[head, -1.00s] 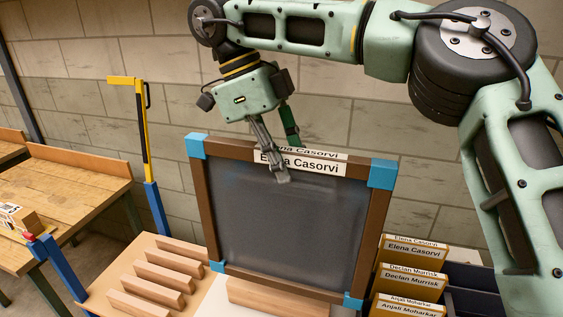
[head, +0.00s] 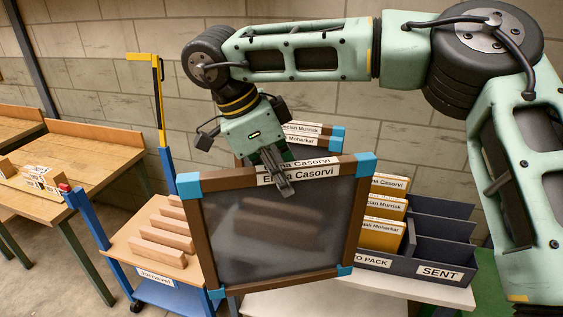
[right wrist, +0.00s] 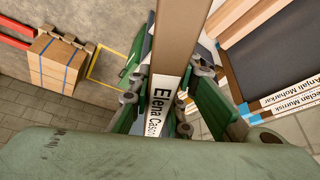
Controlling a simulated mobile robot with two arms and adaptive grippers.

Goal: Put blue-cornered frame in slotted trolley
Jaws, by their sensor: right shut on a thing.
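The blue-cornered frame (head: 285,230) has brown bars, a dark glassy panel and an "Elena Casorvi" label on its top bar. My right gripper (head: 284,189) is shut on that top bar, near its middle. The frame hangs upright, slightly tilted, its top edge rising to the right. In the right wrist view the frame's bar (right wrist: 180,45) runs between the fingers of my right gripper (right wrist: 166,98). The slotted trolley (head: 185,270), with blue posts and several wooden slats, stands left of and behind the frame, which hides its right part. My left gripper is not in view.
Other blue-cornered frames (head: 328,130) with labels stand behind the held one. Wooden workbenches (head: 95,155) stand at left.

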